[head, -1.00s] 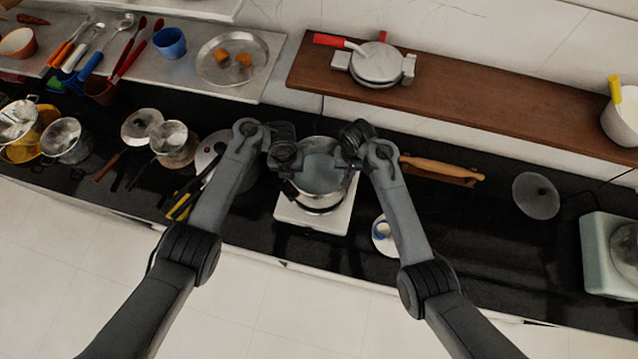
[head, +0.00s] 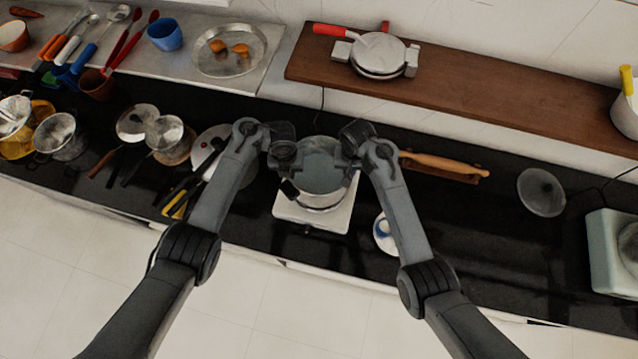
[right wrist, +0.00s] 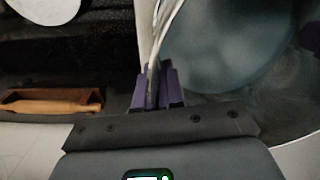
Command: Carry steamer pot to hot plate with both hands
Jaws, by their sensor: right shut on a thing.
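The steamer pot (head: 321,180) is a round metal pot between my two grippers. It is over the white square hot plate (head: 338,217) and hides its back part; I cannot tell whether it rests on it. My right gripper (head: 348,158) is at the pot's right rim. In the right wrist view its purple fingers (right wrist: 157,88) are shut on the thin wall of the pot (right wrist: 225,50). My left gripper (head: 289,165) is at the left rim; its fingertips are too hidden to tell open from shut.
A lidded pan (head: 207,145) stands close left, partly behind my left arm. A small white item with blue (head: 384,234) lies right of the hot plate. A wooden rolling pin (head: 445,165) lies further right. Dark counter (head: 480,235) is clear on the right.

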